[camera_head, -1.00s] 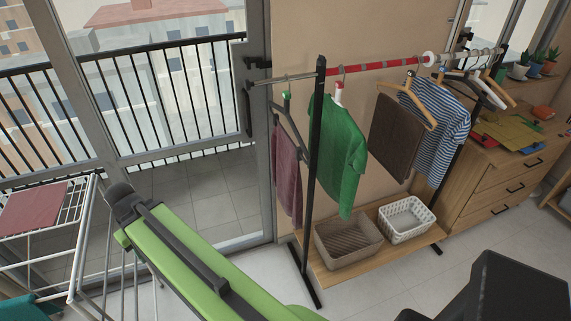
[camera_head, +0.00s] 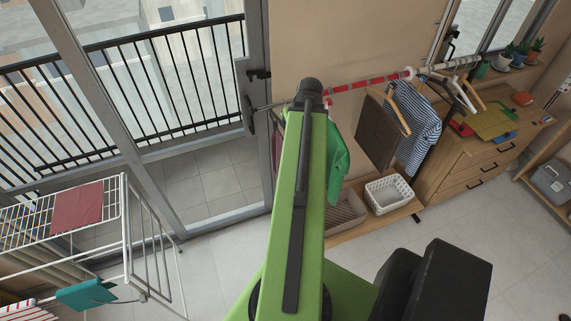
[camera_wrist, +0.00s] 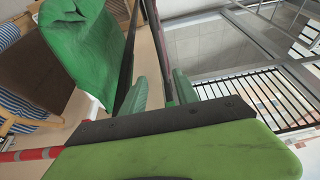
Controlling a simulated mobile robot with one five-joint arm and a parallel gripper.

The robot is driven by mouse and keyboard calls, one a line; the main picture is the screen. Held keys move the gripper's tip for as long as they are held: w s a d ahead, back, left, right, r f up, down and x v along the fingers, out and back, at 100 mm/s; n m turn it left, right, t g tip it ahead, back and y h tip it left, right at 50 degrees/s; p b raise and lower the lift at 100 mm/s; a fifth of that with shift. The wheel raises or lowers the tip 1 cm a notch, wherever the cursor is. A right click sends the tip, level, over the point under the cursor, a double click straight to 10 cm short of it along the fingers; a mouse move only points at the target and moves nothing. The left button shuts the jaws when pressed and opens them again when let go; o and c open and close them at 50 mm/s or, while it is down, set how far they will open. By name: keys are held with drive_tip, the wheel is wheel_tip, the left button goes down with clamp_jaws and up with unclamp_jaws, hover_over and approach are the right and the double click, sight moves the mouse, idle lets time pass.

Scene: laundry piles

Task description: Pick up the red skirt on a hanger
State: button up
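The red skirt, a dull mauve-red garment (camera_head: 277,140), hangs at the near left end of the clothes rack. In the head view only a thin strip of it shows beside my green arm, and its hanger is hidden. In the wrist view my gripper (camera_wrist: 160,84) has its two green fingers apart, pointing along the rack's end. A narrow dark reddish strip, perhaps the skirt seen edge-on, runs beyond the gap between them. I cannot tell whether it lies between the fingers. I see no firm hold.
A green shirt (camera_head: 339,155) hangs close by, also large in the wrist view (camera_wrist: 85,45). A brown towel (camera_head: 376,130) and striped shirt (camera_head: 415,125) hang farther right. A glass door frame stands left; a white drying rack (camera_head: 125,230) stands front left.

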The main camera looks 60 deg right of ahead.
drive_tip(key=b+x, duration=1)
drive_tip(key=x, duration=0.2)
drive_tip(key=shift+a+b, duration=0.15)
drive_tip(key=shift+b, duration=0.15)
drive_tip(key=b+x, duration=0.5)
drive_tip(key=shift+w+f, duration=0.2)
drive_tip(key=shift+w, duration=0.05)
drive_tip(key=shift+r, duration=0.2)
clamp_jaws()
